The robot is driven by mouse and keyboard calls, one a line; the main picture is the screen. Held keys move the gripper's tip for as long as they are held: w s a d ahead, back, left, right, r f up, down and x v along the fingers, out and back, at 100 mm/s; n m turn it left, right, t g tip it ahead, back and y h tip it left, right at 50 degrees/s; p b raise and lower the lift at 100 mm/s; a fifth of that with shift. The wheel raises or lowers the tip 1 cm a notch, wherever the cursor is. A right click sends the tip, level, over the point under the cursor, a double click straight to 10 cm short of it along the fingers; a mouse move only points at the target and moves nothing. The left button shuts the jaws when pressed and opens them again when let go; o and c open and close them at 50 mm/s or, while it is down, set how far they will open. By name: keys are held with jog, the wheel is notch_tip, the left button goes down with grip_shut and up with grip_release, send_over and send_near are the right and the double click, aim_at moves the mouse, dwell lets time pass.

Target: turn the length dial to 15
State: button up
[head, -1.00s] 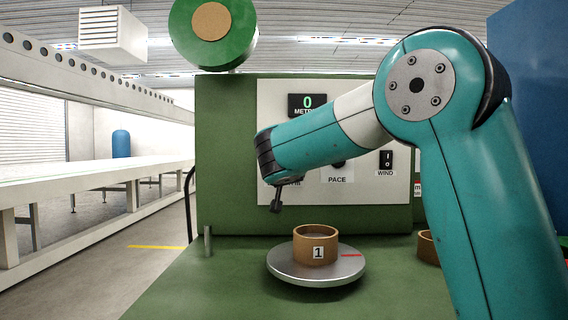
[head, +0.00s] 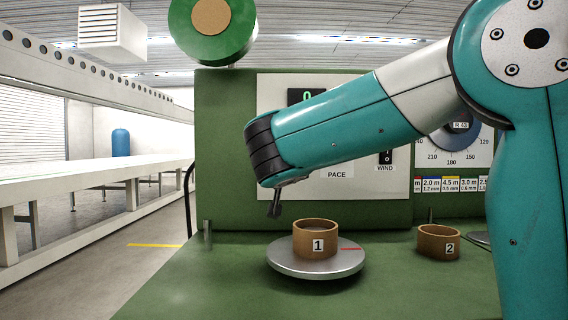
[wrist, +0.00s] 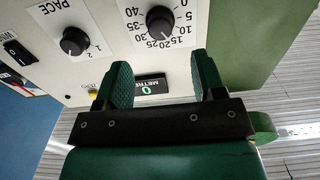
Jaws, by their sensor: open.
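The length dial (wrist: 160,22) is a black knob with a ring of numbers from 0 to 40, at the top of the wrist view. I cannot clearly tell which number its mark points at. In the head view my arm hides it. My gripper (wrist: 160,66) is open and empty, its two green pads apart just below the dial in the picture, not around the knob. In the head view one dark finger of my gripper (head: 274,205) shows in front of the panel's lower left. The metre display (wrist: 149,87) reads 0 between the fingers.
The PACE knob (wrist: 74,41) and WIND switch (wrist: 18,53) sit beside the dial. Below the panel, a ring marked 1 (head: 316,240) stands on a metal turntable (head: 300,271). A ring marked 2 (head: 438,243) is at right. A green spool (head: 213,45) is above.

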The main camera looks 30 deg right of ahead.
jog(key=v, duration=0.8)
jog(key=shift+s+a+b, duration=0.25)
jog(key=shift+s+b, duration=0.05)
jog(key=shift+b, duration=0.1)
